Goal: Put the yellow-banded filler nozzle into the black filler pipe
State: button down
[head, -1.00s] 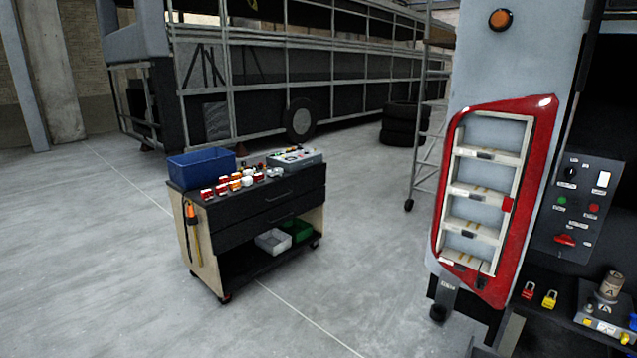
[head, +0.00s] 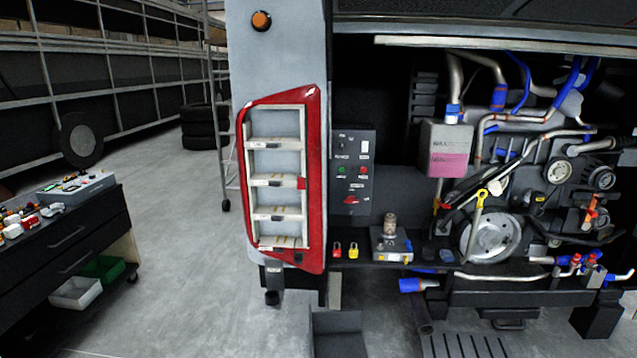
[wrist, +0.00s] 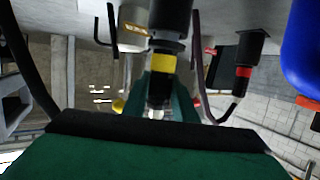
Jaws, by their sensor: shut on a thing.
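The yellow-banded filler nozzle (wrist: 162,64) is in the middle of the wrist view, a dark cylinder with a bright yellow band. My gripper (wrist: 160,105) is shut on it, with green fingers on both sides of its lower part. The gripper and this nozzle do not show in the head view. A similar dark nozzle with a red band (wrist: 244,72) is to the right in the wrist view, apart from my fingers. I cannot tell for sure which part in the head view is the black filler pipe; several dark pipes are in the engine bay.
The open engine bay (head: 490,240) fills the right of the head view. A red-framed tail light panel (head: 312,180) and a control panel (head: 352,165) stand left of it. A tool cart (head: 80,235) is at far left, with clear floor (head: 185,270) between. A blue object (wrist: 305,45) is at the wrist view's right edge.

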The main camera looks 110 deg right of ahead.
jog(key=shift+r, duration=1.7)
jog(key=shift+r, duration=0.1)
